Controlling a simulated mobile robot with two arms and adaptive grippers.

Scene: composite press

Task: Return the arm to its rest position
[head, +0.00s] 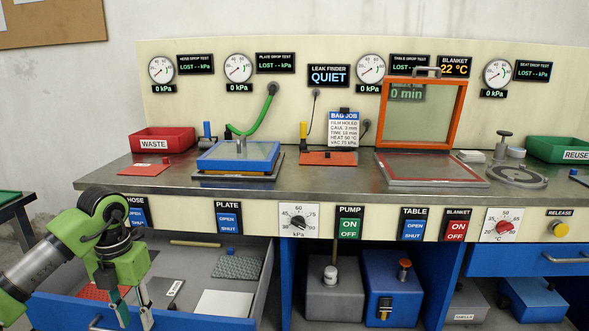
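My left arm, green and grey, comes in from the lower left. Its gripper (134,314) points down over the open drawer (215,254) under the bench. Its two fingers stand apart with nothing visible between them, so it is open and empty. Whether the fingertips are inside the drawer or just above it is hard to tell. The drawer holds a red mesh piece (106,291), a green-grey textured sheet (237,267), a white sheet (223,303), a small labelled strip (176,289) and a wooden rod (195,244). My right gripper is not in view.
The drawer's blue front (150,315) lies close around my gripper. The steel bench (330,178) carries a blue plate (238,156), a raised orange frame (462,112), a red waste tray (162,140) and a green reuse tray (560,149). A dark side table (14,207) stands at left.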

